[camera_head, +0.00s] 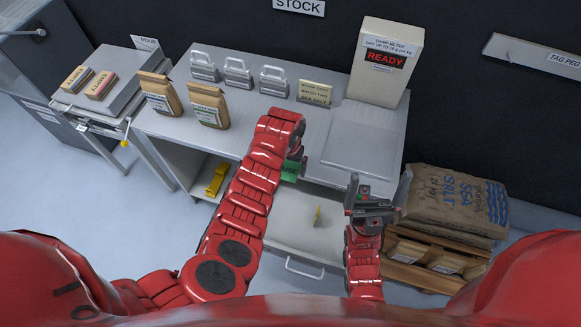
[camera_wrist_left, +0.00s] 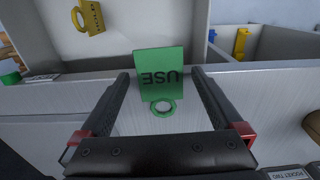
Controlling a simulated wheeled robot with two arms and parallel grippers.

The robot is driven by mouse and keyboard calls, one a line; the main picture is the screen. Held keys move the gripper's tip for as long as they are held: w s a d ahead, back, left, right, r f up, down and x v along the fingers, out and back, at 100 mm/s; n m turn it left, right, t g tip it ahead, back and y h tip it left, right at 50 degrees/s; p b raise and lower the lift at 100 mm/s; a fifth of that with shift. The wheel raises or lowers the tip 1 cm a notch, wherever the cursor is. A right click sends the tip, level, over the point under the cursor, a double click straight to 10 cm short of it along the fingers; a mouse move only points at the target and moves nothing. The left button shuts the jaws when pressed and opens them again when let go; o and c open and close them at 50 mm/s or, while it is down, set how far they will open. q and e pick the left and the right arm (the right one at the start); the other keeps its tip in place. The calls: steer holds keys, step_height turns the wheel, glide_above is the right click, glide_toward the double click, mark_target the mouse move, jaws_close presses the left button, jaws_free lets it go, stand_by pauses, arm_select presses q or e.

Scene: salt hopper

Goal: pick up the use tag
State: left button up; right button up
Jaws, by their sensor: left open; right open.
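The green use tag (camera_head: 289,171) hangs at the front edge of the bench, partly hidden by my left gripper in the head view. In the left wrist view the tag (camera_wrist_left: 160,62) shows the word USE upside down, with a green ring (camera_wrist_left: 163,107) at its near end. My left gripper (camera_wrist_left: 161,76) is open, one finger on each side of the tag; I cannot tell whether either touches it. In the head view this gripper (camera_head: 299,163) is mostly hidden by its wrist. My right gripper (camera_head: 370,203) is open and empty over the right side of the drawer.
An open drawer (camera_head: 285,232) lies below the bench and holds a yellow tag (camera_head: 317,215). A yellow object (camera_head: 215,180) sits on the lower shelf. Paper bags (camera_head: 208,106) and the damp meter (camera_head: 385,62) stand on the bench. A salt sack (camera_head: 455,200) lies at right.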

arm_select(q)
steer(key=c, duration=1.2)
steer(key=shift+c, duration=0.3)
